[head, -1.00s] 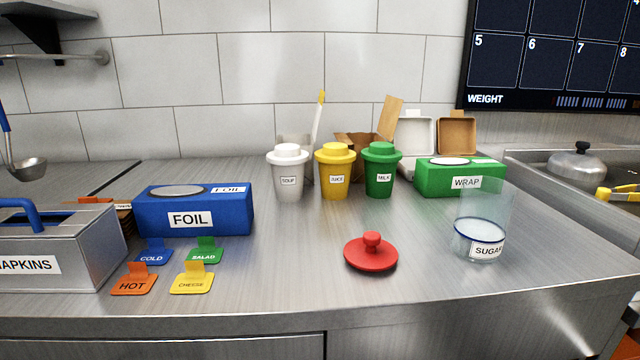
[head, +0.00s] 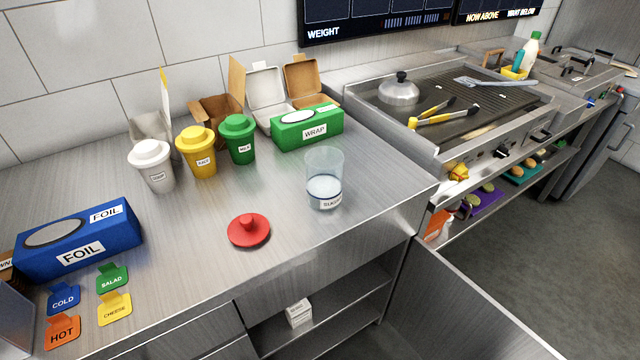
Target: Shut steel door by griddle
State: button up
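The steel door (head: 450,315) stands open, swung out from the right side of the counter's lower cabinet, close to the griddle. Its top edge runs from beside the cabinet down to the bottom right of the head view, and its lower part is cut off by the frame. The griddle (head: 480,122) is at the upper right, with a domed steel lid and yellow-handled tongs on it. The open cabinet shows an inner shelf (head: 345,308) with a small white box (head: 299,313) on it. My gripper is not in view.
The steel counter (head: 200,265) holds a clear sugar container (head: 324,180), a red lid (head: 248,231), cups and boxes. Shelves under the griddle hold trays and bottles. The grey floor (head: 520,265) to the right of the door is clear.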

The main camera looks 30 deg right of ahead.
aim_at(437, 310)
jog(key=u, duration=1)
jog(key=l+u, duration=0.1)
jog(key=u, duration=0.35)
jog(key=k+u, duration=0.1)
jog(key=u, duration=0.35)
jog(key=l+u, duration=0.1)
jog(key=u, duration=0.4)
jog(key=k+u, duration=0.1)
jog(key=u, duration=0.35)
jog(key=k+u, duration=0.1)
jog(key=k, duration=1.7)
jog(key=k+z, duration=0.25)
jog(key=k, duration=0.15)
jog(key=k+l+z, duration=0.25)
jog(key=k, duration=0.15)
jog(key=k+l+z, duration=0.1)
jog(key=k+z, duration=0.3)
jog(key=z, duration=0.55)
